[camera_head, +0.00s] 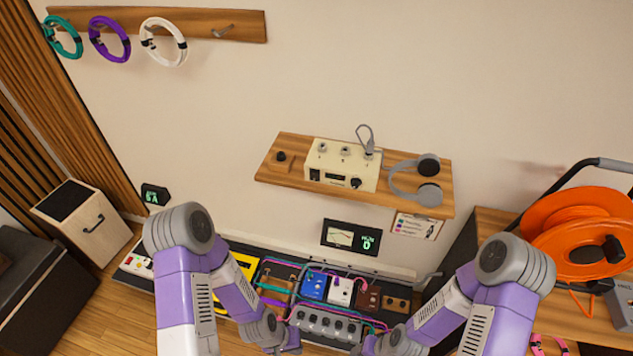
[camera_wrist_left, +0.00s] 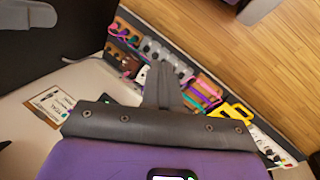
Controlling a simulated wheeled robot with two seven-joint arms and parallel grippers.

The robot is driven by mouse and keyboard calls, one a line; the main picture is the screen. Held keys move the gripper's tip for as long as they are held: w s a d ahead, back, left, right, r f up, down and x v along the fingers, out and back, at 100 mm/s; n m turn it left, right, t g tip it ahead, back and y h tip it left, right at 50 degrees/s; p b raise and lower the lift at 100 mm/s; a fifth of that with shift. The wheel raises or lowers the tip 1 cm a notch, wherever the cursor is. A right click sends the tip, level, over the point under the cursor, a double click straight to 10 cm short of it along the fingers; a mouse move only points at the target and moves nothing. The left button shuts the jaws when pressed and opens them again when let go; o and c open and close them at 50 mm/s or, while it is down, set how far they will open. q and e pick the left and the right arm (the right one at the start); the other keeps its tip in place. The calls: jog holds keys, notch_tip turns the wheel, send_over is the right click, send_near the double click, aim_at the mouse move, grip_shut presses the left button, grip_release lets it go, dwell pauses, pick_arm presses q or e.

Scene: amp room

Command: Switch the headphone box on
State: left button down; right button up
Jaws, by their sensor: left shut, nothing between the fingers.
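The headphone box (camera_head: 343,166) is a cream unit on the wooden wall shelf (camera_head: 272,170). Its front has a black switch at the left, a small dark display in the middle and a black knob at the right. Sockets line its top, with a grey plug and cable in the right one. My left gripper is low over the pedalboard, well below the shelf. In the left wrist view its fingers (camera_wrist_left: 165,86) are shut and empty. My right arm's wrist is low at the bottom of the head view; its fingers cannot be made out.
Grey headphones (camera_head: 426,194) lie right of the box, and a small black knob (camera_head: 281,157) sits left of it. A pedalboard with several pedals (camera_head: 340,291) is below. An orange cable reel (camera_head: 577,232) stands at right. The wall before the box is clear.

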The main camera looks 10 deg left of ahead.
jog(key=o, duration=0.4)
notch_tip(320, 180, down, 2)
jog(key=shift+b, duration=0.95)
pick_arm(q)
jog(key=w+a+r+m+t+y+b, duration=0.1)
jog(key=w+r+m+t+b, duration=0.3)
jog(key=w, duration=0.6)
jog(key=w+a+r+n+t+y+b, duration=0.1)
jog(key=w+a+r+t+b, duration=0.15)
jog(key=w+t+b, duration=0.6)
jog(key=w+r+t+b, duration=0.2)
jog(key=w+r+t, duration=0.1)
jog(key=r, duration=0.6)
jog(key=w+d+r+m+t+b, duration=0.1)
jog(key=w+r+t+b, duration=0.1)
jog(key=r, duration=0.7)
jog(key=shift+w+d+r+t+b, duration=0.15)
jog(key=shift+w+r+t+b, duration=0.35)
jog(key=shift+b, duration=0.35)
pick_arm(e)
notch_tip(320, 180, down, 18)
pick_arm(q)
jog(key=shift+s+f, duration=0.1)
jog(key=shift+f, duration=0.05)
pick_arm(e)
jog(key=shift+f, duration=0.1)
